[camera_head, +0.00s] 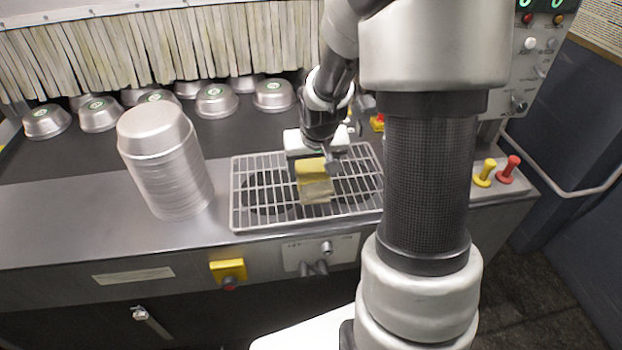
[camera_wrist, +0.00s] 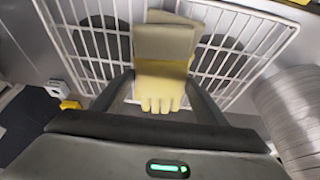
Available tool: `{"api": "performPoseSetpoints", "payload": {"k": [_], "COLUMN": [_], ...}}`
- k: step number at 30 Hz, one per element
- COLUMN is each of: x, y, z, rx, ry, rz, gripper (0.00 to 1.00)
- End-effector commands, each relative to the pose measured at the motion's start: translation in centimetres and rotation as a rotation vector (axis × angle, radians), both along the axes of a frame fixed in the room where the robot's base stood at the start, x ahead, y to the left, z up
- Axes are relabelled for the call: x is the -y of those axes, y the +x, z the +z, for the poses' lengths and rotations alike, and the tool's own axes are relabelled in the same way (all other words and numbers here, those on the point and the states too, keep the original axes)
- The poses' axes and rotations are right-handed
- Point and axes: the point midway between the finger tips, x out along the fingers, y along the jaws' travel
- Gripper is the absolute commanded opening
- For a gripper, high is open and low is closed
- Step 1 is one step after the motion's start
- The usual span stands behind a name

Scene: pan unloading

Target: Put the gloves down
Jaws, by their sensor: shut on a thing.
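The gloves (camera_head: 315,184) are yellow and beige, and they are over the wire rack (camera_head: 240,205) on the counter. In the wrist view the gloves (camera_wrist: 163,62) sit between my two fingers, with yellow glove fingers pointing toward the palm. My gripper (camera_head: 318,158) is shut on the gloves from above. In the wrist view my gripper (camera_wrist: 162,90) has one finger on each side of them. I cannot tell whether the gloves touch the rack.
A tall stack of metal pans (camera_head: 165,165) stands left of the rack, close to it. Several upturned pans (camera_head: 216,100) lie on the dark belt behind, before a strip curtain (camera_head: 150,45). Yellow and red knobs (camera_head: 507,170) stand at the right. The counter's left part is clear.

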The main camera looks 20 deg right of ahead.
Motion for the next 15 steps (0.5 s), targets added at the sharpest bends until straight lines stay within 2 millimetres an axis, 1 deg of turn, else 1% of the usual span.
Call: {"api": "performPoseSetpoints", "payload": {"k": [4,6,9,15], "x": [-0.1,-0.1,0.0,0.0], "y": [-0.1,-0.1,0.0,0.0], "z": [-1.6,-2.7,-3.7,-3.7], "rx": [-0.003,-0.004,-0.002,0.002], "ry": [0.001,0.001,0.000,-0.001], "rz": [0.002,0.002,0.001,0.001], "gripper": [0.40,0.40,0.40,0.40]}}
